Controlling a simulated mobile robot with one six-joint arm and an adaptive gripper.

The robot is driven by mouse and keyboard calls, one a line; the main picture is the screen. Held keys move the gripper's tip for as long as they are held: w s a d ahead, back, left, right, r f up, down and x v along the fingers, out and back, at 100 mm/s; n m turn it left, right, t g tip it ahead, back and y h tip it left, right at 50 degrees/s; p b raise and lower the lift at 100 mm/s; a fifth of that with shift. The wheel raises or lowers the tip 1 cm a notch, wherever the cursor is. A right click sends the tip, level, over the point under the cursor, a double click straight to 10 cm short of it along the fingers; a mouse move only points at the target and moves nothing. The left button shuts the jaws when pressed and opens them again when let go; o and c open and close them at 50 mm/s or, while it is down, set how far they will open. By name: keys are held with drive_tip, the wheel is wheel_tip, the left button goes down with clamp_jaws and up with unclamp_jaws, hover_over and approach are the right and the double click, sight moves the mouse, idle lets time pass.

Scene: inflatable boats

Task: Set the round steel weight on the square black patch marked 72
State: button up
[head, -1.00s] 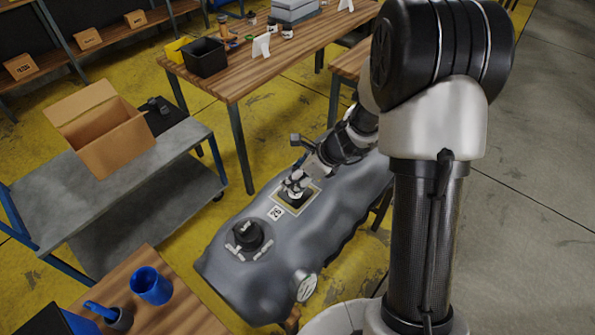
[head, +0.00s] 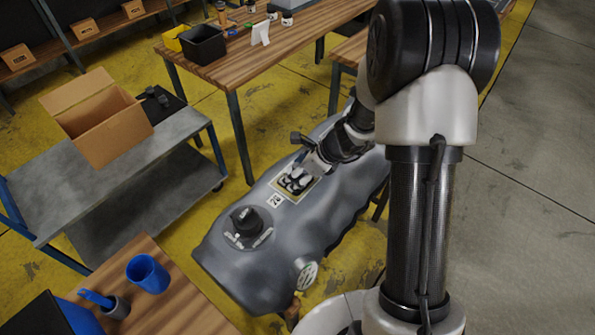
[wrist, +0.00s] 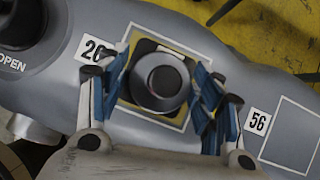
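The round steel weight (wrist: 160,82) is dark grey with a raised centre. It shows in the wrist view over a square black patch (wrist: 147,46) edged in yellow inside a pale outline. The label beside it (wrist: 93,50) looks like 26 or 20; I read no 72. The weight seems to rest on the patch, but its underside is hidden. My gripper (wrist: 160,88) points down with its blue-padded fingers on either side of the weight, and narrow gaps appear between them. In the head view my gripper (head: 296,182) covers most of the patch.
The grey inflatable boat tube (head: 240,277) carries a black valve (head: 247,222) and a gauge (head: 304,273). An empty outline marked 56 (wrist: 292,135) lies right in the wrist view. A cart with a carton (head: 105,125) and wooden tables stand nearby.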

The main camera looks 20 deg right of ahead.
drive_tip(key=shift+o, duration=0.7)
